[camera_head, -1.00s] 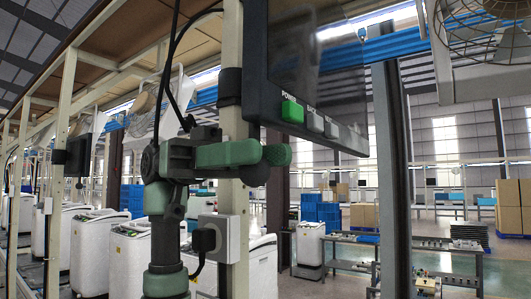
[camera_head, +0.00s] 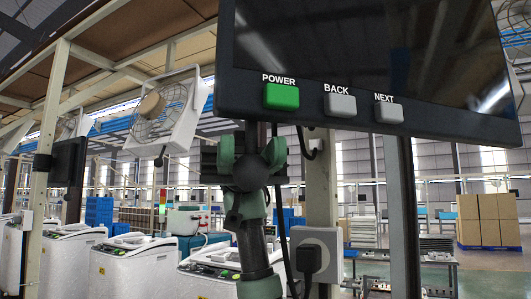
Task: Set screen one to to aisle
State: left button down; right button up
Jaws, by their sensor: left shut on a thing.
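A large dark screen (camera_head: 375,50) hangs at the upper right, its top cut off by the frame. Its glass is black, with only reflections on it. Its lower bezel carries a green POWER button (camera_head: 281,96), a grey BACK button (camera_head: 340,105) and a grey NEXT button (camera_head: 389,113). My left gripper (camera_head: 250,160) is below the screen, under and a little left of the POWER button and apart from it. Its green fingers are on either side of a dark round thing (camera_head: 250,174), which I cannot identify. My right gripper is not in view.
A beige post with a grey socket box (camera_head: 316,255) and black plug stands just right of my arm. A caged fan (camera_head: 163,112) and a smaller dark screen (camera_head: 68,162) are at left. White machines (camera_head: 130,266) line the lower left. Cardboard boxes (camera_head: 487,220) stand far right.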

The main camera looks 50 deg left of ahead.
pick_arm(q)
jog(key=shift+s+a+f+m+g+y, duration=0.15)
jog(key=shift+s+a+m+g+y, duration=0.15)
jog(key=shift+a+g, duration=0.15)
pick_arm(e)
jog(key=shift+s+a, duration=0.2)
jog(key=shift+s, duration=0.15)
pick_arm(q)
jog(key=c, duration=1.1)
grip_release()
jog(key=shift+w, duration=0.1)
jog(key=shift+w+a, duration=0.2)
jog(key=shift+a, duration=0.1)
jog(key=v, duration=0.7)
jog(key=shift+b, duration=0.35)
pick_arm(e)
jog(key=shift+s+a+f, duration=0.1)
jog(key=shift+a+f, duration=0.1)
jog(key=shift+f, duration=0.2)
